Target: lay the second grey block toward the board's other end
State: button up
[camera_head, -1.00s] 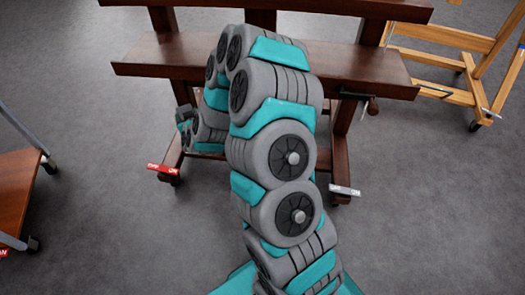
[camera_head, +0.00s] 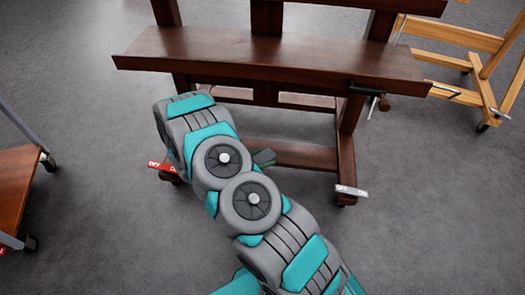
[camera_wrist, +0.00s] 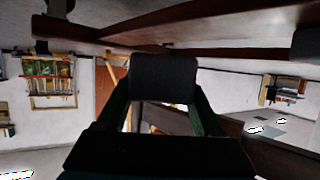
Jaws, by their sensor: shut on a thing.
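A dark grey block (camera_wrist: 165,78) is between the two dark fingers of my gripper (camera_wrist: 163,95) in the wrist view. My gripper is shut on it. In the head view my arm hides most of the gripper; only a small dark grey piece (camera_head: 264,158) shows past the arm, and I cannot tell whether it is block or finger. A dark brown wooden board (camera_head: 270,58) runs across the wooden stand, above and beyond my arm. Its visible top is bare.
The stand's lower crossbar (camera_head: 300,155) and right leg (camera_head: 346,150) are close beyond my arm. A crank handle (camera_head: 378,100) juts out under the board's right end. A light wooden frame (camera_head: 460,90) stands at right, a brown-topped cart (camera_head: 20,190) at left.

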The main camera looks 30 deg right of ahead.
jog(key=shift+s+d+f, duration=0.1)
jog(key=shift+s, duration=0.1)
send_over(294, 153)
jog(key=shift+s+d+f, duration=0.1)
jog(key=shift+s+f, duration=0.1)
jog(key=shift+f, duration=2.3)
jog(key=shift+f, duration=0.1)
jog(key=o, duration=1.3)
